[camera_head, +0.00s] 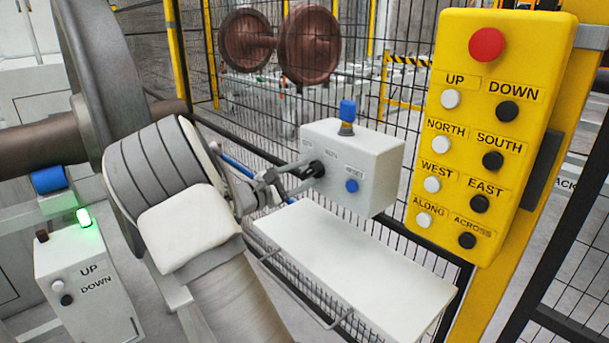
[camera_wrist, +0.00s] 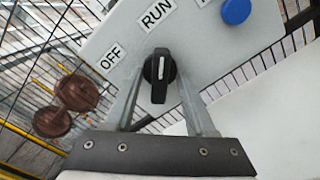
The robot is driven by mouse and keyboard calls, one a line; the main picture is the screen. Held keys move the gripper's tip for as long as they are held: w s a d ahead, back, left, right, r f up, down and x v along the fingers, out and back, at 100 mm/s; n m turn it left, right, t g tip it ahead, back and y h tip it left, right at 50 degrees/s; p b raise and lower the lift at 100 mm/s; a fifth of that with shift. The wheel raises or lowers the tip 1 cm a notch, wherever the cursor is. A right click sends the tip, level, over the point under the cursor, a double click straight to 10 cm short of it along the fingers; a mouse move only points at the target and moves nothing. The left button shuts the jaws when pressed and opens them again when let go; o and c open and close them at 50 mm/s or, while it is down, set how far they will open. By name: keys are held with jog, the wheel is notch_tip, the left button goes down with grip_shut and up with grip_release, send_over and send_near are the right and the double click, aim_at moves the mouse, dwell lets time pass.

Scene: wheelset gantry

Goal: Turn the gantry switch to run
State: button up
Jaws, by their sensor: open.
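The grey switch box (camera_head: 370,155) stands in the middle of the head view. In the wrist view its black rotary switch (camera_wrist: 160,80) has a white mark toward the knob's upper end, in line with the RUN label (camera_wrist: 157,14). The OFF label (camera_wrist: 112,58) is to the left of that line. My gripper (camera_wrist: 161,76) is open, with one finger on each side of the knob; I cannot tell whether either touches it. In the head view my gripper (camera_head: 300,178) reaches the box's left part, where the knob (camera_head: 316,169) shows small.
A blue button (camera_head: 351,186) is right of the knob, and a blue lamp (camera_head: 347,110) tops the box. A white shelf (camera_head: 360,270) lies below. A yellow pendant (camera_head: 490,130) stands right, an UP/DOWN box (camera_head: 85,285) with a green light left. Mesh fence runs behind.

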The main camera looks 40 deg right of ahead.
jog(key=s+a+p, duration=0.1)
jog(key=a+p, duration=0.1)
jog(key=a, duration=1.5)
jog(key=shift+s+a, duration=0.2)
